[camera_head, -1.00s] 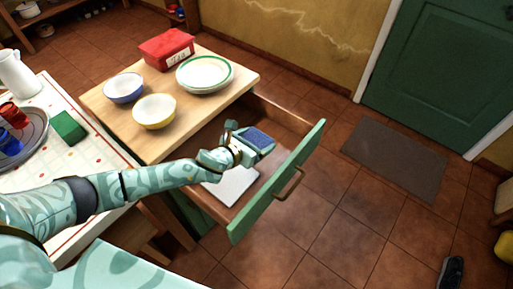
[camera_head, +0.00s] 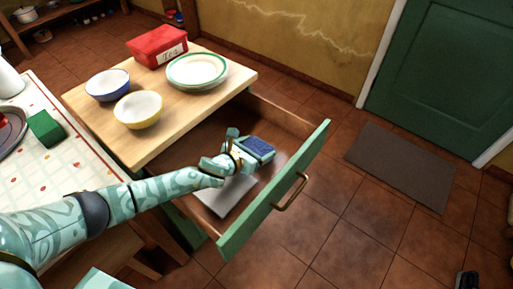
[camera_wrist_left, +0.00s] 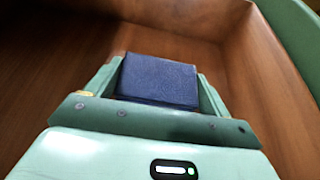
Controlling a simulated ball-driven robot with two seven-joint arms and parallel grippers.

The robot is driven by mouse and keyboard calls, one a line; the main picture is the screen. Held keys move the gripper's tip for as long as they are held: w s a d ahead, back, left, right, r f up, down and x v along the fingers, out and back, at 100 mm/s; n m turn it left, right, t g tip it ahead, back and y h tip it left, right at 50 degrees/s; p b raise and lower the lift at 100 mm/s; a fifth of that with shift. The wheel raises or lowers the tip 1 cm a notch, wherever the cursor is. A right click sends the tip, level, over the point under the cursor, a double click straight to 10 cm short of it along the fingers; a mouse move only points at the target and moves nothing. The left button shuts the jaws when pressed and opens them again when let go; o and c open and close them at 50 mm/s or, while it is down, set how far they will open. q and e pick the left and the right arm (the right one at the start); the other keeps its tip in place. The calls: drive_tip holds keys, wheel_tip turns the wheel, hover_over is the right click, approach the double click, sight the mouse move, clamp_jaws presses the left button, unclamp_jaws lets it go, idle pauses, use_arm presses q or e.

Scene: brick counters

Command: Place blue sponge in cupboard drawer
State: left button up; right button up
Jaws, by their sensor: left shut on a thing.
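The blue sponge (camera_head: 259,145) is between the fingers of my left gripper (camera_head: 254,148), which is shut on it. In the left wrist view the sponge (camera_wrist_left: 158,80) shows as a dark blue block between both fingers. The cupboard drawer (camera_head: 272,190) is pulled open, with a green front and a brass handle. The gripper and sponge are over the inside of the drawer; I cannot tell whether the sponge touches the drawer floor. My right gripper is not in view.
A pale flat item (camera_head: 225,194) lies in the drawer. On the wooden cupboard top stand a yellow bowl (camera_head: 138,110), a blue bowl (camera_head: 107,85), plates (camera_head: 197,70) and a red tea box (camera_head: 157,45). A green block (camera_head: 46,128) lies on the tiled counter at left.

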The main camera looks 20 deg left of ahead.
use_arm(q)
drive_tip(key=o, duration=0.9)
drive_tip(key=shift+f, duration=0.15)
drive_tip(key=shift+r, duration=0.25)
drive_tip(key=p+v, duration=0.5)
drive_tip(key=v, duration=0.6)
drive_tip(key=shift+r, duration=0.1)
drive_tip(key=shift+s+a, duration=0.15)
drive_tip(key=shift+s, duration=0.25)
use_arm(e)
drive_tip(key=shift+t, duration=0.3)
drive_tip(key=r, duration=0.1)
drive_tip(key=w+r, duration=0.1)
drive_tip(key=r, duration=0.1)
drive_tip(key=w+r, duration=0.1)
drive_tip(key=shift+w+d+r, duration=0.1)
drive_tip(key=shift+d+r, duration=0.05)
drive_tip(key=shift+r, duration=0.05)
